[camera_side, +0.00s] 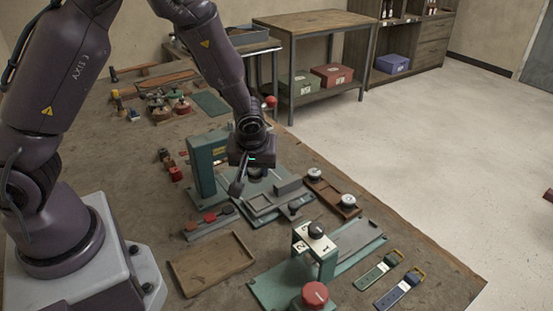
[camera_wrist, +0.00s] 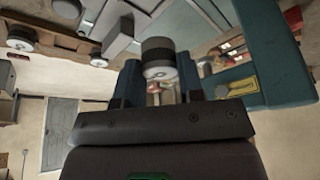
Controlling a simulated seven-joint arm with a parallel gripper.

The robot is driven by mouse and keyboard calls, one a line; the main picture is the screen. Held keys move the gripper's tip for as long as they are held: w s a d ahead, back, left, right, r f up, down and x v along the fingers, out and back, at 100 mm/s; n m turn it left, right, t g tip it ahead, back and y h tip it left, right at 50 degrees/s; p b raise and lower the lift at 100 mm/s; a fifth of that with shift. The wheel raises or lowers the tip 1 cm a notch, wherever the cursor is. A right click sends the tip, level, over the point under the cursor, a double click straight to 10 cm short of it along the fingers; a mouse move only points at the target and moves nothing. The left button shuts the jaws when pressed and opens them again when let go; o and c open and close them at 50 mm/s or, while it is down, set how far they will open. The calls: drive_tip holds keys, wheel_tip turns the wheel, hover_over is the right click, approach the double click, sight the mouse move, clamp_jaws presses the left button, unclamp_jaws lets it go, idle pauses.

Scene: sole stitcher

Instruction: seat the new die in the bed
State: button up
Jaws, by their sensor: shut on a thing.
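My gripper (camera_side: 250,172) is above the sole stitcher, next to its green upright (camera_side: 205,165). In the wrist view my gripper (camera_wrist: 159,82) is shut on a short round die (camera_wrist: 160,70) with a dark band and a pale metal face. The die is small and partly hidden by my gripper in the side view. Below and in front lies a grey-green bed plate (camera_side: 262,201) with a square-edged frame. I see a gap between the gripper and the plate, but its exact size is unclear.
A wooden tray (camera_side: 332,188) with two round metal-topped pieces (camera_side: 315,173) stands right of the bed. An empty wooden tray (camera_side: 212,264) lies at the front. A green fixture with a red knob (camera_side: 315,294) and two straps (camera_side: 378,271) are at front right.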

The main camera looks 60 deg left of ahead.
drive_tip(key=shift+w+d+f+m+t, duration=0.1)
drive_tip(key=shift+f+m+t, duration=0.1)
drive_tip(key=shift+m, duration=0.25)
drive_tip(key=shift+w+d+f+m+t, duration=0.1)
drive_tip(key=shift+m+t, duration=0.1)
drive_tip(key=shift+m, duration=0.25)
drive_tip(key=shift+f, duration=2.8)
drive_tip(key=shift+f, duration=0.6)
drive_tip(key=o, duration=0.7)
drive_tip(key=v, duration=1.1)
drive_tip(key=shift+a, duration=0.15)
